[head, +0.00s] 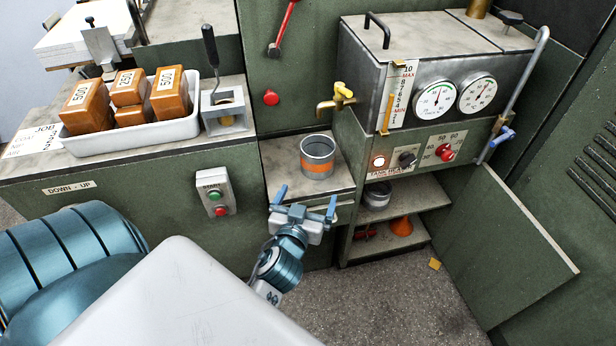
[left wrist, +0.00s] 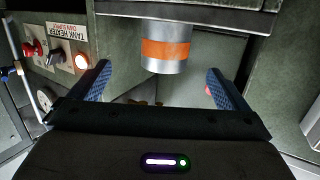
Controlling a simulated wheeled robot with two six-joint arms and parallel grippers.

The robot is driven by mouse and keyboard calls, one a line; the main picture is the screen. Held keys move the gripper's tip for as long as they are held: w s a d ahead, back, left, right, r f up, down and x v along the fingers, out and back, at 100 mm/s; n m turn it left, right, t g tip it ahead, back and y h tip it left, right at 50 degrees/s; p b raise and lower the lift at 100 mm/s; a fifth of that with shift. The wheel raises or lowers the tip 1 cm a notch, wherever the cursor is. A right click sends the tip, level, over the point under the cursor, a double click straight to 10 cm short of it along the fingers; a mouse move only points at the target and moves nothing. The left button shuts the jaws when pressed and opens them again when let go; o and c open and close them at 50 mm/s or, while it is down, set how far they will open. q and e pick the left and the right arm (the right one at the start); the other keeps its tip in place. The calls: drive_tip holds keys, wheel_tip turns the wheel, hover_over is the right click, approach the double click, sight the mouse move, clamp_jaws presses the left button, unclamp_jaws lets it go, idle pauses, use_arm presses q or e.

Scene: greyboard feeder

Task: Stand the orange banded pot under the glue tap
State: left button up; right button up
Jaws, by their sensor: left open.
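The orange banded pot (head: 318,157), a grey metal cylinder with an orange band, stands upright on a small ledge (head: 285,160). In the head view the brass glue tap (head: 335,98) with its yellow handle is above it; I cannot tell whether the spout is exactly over its mouth. My left gripper (head: 305,200) is open and empty, at the front of the ledge and short of the pot. In the left wrist view the pot (left wrist: 166,50) shows beyond and between the open fingers (left wrist: 158,72), touching neither. My right gripper is not in view.
A glue tank (head: 440,85) with gauges stands right of the tap. Below it, open shelves hold another metal pot (head: 377,194) and an orange funnel (head: 400,227); the cabinet door (head: 510,240) hangs open. A white tray (head: 135,130) of brown blocks sits on the left bench.

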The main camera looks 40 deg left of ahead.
use_arm(q)
drive_tip(key=s+d+f+m+g+h, duration=0.1)
drive_tip(key=s+d+m+h, duration=0.3)
drive_tip(key=s, duration=0.5)
drive_tip(key=d+h, duration=0.2)
drive_tip(key=h, duration=0.1)
drive_tip(key=shift+s+d, duration=0.15)
drive_tip(key=shift+d, duration=0.25)
drive_tip(key=shift+f, duration=0.1)
